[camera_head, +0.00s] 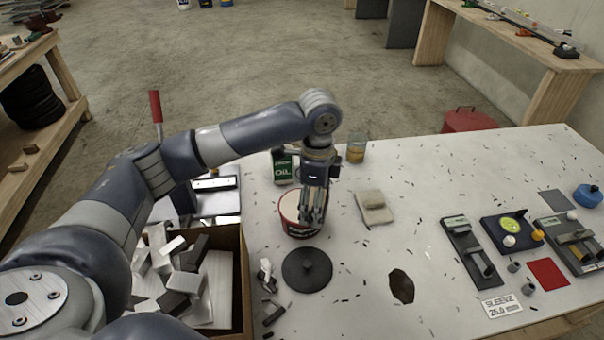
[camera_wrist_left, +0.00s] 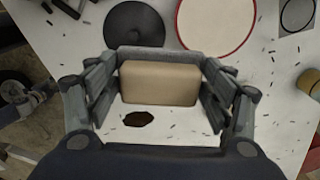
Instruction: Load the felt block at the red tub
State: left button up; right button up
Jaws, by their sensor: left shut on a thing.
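My left gripper (camera_head: 313,212) points down at the right side of the red tub (camera_head: 288,222) in the head view. In the wrist view the left gripper (camera_wrist_left: 160,90) is shut on a tan block with a grey edge, the felt block (camera_wrist_left: 160,83). The block is largely hidden by the fingers in the head view. The red tub (camera_wrist_left: 217,22) shows a pale round inside and a red rim in the wrist view, just beyond the block. I cannot tell whether block and tub touch. My right gripper is in neither view.
A black round disc (camera_head: 307,269) lies in front of the tub. A green oil can (camera_head: 283,167) and a glass jar (camera_head: 356,148) stand behind. A box of metal offcuts (camera_head: 247,292) is at the left. Dark shavings litter the table.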

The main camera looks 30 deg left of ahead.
pick_arm(q)
jog(key=w+a+f+m+p, duration=0.1)
jog(key=w+a+m, duration=0.1)
jog(key=m, duration=0.2)
jog(key=w+a+f+m+p, duration=0.1)
jog(key=w+a+m+p, duration=0.1)
jog(key=m, duration=0.3)
jog(key=w+a+f+m+p, duration=0.1)
jog(key=w+a+m, duration=0.2)
jog(key=m, duration=0.2)
jog(key=shift+p, duration=0.4)
notch_tip(320, 180, down, 6)
jog(key=b, duration=0.5)
jog(key=shift+a+r, duration=0.1)
jog(key=shift+r, duration=0.1)
jog(key=shift+f, duration=0.1)
jog(key=shift+f+b, duration=0.35)
jog(key=shift+f, duration=0.05)
jog(key=shift+f+p, duration=0.1)
jog(key=shift+p, duration=0.2)
dwell(1.6)
